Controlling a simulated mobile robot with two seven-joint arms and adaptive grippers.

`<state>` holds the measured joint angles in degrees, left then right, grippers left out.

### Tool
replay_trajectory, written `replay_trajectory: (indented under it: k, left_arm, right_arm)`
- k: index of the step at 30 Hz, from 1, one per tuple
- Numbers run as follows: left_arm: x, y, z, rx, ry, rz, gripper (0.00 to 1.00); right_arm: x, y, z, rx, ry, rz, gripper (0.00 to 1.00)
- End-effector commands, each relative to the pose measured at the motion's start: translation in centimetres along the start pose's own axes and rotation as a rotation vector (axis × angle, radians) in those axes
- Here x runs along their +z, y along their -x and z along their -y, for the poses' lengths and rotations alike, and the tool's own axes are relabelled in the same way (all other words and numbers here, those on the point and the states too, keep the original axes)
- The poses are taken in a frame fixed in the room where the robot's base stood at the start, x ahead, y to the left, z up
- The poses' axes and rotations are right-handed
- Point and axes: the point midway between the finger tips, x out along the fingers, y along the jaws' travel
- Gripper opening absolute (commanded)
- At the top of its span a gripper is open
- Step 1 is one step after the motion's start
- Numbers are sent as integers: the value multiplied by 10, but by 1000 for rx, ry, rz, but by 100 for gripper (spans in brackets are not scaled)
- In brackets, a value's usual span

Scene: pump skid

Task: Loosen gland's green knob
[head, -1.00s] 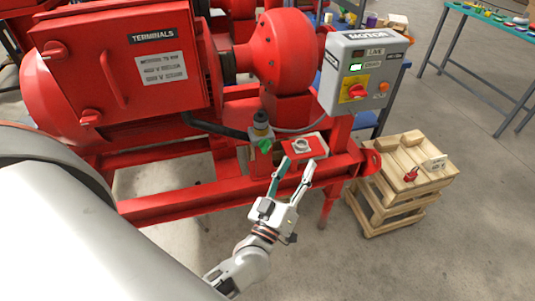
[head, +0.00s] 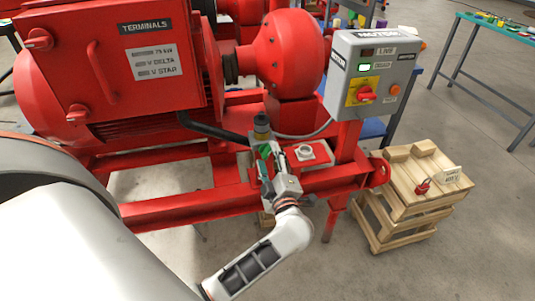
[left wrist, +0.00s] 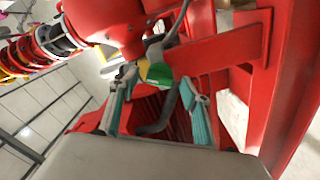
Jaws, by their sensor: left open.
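The left wrist view shows the knob (left wrist: 158,73) as a green and yellow round face. My left gripper (head: 271,160) is at the knob, its fingers pointing up towards it and partly covering it in the head view. In the left wrist view the two teal-padded fingers stand apart, with the knob between or just beyond their tips; contact cannot be told. My right gripper is not in view.
A red block with a metal ring (head: 304,151) is close right of my left gripper. The grey motor switch box (head: 372,72) stands above right. A red frame beam (head: 335,176) runs below.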

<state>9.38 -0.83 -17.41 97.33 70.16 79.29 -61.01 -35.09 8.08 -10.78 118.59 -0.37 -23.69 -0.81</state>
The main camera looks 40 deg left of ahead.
Motion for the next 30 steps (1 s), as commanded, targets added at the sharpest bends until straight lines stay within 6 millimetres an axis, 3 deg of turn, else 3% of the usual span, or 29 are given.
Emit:
replay_trajectory:
  k: [6, 15, 20, 30]
  left_arm:
    - [0, -19, 0, 1, -1, 0, 47]
    - [0, -21, 0, 0, 0, 0, 47]
    - [0, -21, 0, 1, 0, 0, 9]
    - [0, -21, 0, 0, 26, 0, 8]
  right_arm:
    - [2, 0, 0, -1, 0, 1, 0]
    - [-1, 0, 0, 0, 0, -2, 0]
    - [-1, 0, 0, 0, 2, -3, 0]
    - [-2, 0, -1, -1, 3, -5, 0]
